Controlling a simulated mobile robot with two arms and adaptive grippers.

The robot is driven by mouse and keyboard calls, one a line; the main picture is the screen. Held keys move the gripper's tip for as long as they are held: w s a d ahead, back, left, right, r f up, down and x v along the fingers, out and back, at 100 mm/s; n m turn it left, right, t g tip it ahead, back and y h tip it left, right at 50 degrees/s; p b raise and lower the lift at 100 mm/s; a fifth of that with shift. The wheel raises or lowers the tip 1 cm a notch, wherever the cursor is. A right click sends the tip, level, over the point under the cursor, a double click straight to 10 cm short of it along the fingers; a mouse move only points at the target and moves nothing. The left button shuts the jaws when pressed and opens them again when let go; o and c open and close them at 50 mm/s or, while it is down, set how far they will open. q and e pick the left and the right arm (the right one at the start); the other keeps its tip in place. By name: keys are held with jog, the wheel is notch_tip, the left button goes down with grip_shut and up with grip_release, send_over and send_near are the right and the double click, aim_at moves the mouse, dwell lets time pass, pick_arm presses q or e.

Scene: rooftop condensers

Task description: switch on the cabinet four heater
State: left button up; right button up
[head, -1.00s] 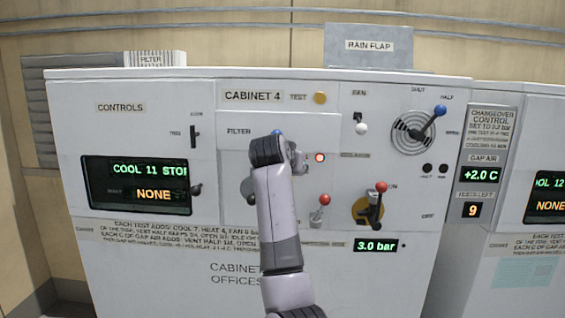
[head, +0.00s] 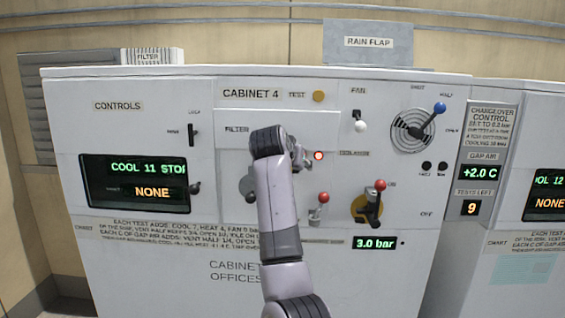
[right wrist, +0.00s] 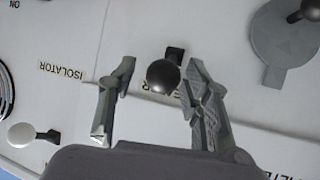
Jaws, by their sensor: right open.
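Cabinet 4 (head: 230,285) is a pale cabinet facing me. A label ending in "ER" (right wrist: 186,112) by the knob is partly hidden. My left gripper is not in view.
A fan lever with a white ball (head: 360,126), a blue-knobbed vent lever (head: 438,108), a red-knobbed lever (head: 322,199) and the red-knobbed isolator (head: 379,187) surround the gripper. The display (head: 140,184) reads "COOL 11" and "NONE". The gauge (head: 375,243) reads 3.0 bar.

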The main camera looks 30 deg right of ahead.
jog(key=shift+a, duration=0.1)
jog(key=shift+s+a+r, duration=0.1)
jog(key=shift+s+a, duration=0.05)
jog(key=shift+a, duration=0.15)
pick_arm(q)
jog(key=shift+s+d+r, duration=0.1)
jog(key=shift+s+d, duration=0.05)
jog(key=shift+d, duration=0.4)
pick_arm(e)
jog(key=v, duration=1.1)
jog(key=shift+s+r, duration=0.25)
jog(key=shift+s, duration=0.15)
jog(key=shift+a, duration=0.15)
